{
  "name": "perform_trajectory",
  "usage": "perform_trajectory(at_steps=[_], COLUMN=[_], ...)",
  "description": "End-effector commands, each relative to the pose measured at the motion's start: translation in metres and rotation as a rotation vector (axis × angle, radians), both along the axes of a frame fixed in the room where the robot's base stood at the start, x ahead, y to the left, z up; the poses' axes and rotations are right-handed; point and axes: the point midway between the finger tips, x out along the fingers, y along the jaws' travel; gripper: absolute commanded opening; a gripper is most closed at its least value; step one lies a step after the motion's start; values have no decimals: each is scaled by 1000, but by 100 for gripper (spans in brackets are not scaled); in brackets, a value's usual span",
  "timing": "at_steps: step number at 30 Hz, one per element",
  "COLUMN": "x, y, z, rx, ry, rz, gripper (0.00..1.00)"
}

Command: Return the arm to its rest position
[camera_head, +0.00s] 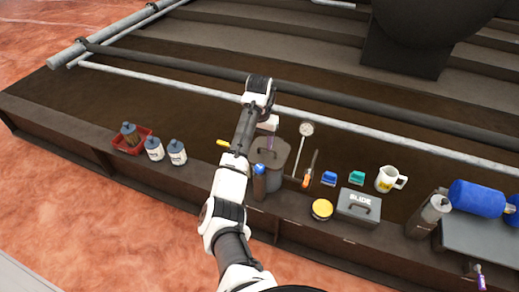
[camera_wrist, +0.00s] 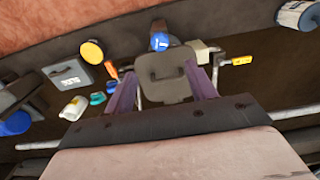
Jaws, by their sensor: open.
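My gripper (camera_wrist: 160,70) is open, with its two purple fingers apart and nothing between them. In the wrist view a dark grey lidded container (camera_wrist: 163,88) with a handle lies beyond and between the fingers. In the head view my arm reaches out over the brown bench, and my gripper (camera_head: 268,138) is above or beside the same container (camera_head: 272,158), mostly hidden by the wrist. I cannot tell whether the fingers touch it. A dark bottle with a blue part (camera_head: 259,183) stands in front of the container, close to my arm.
Right are a dial thermometer (camera_head: 306,130), an orange-handled tool (camera_head: 308,179), a yellow-lidded tin (camera_head: 321,209), a grey SLIDE box (camera_head: 359,206), a white jug (camera_head: 388,179) and a blue cylinder (camera_head: 477,198). Pipes cross behind.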

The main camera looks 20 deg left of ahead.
Motion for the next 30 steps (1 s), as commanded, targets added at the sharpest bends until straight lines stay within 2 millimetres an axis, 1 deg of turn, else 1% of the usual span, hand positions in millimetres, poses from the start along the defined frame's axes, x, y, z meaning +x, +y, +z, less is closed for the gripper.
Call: perform_trajectory(at_steps=[1, 4, 17, 19, 21, 23, 26, 27, 28, 29, 30], x=[0, 0, 0, 2, 11, 26, 57, 68, 74, 77, 78], y=[0, 0, 0, 0, -1, -1, 5, 11, 17, 24, 35], z=[4, 8, 8, 10, 17, 31, 77, 103, 125, 147, 176], rx=[0, 0, -1, -1, -3, -2, 5, 13, 20, 31, 46], ry=[0, 1, 0, -16, -80, -187, -469, -609, -713, -815, -940], rz=[-1, -1, 0, 0, 5, 14, 53, 77, 97, 120, 150], gripper=[56, 56, 56, 56, 56, 56, 56, 56, 56, 56, 56])
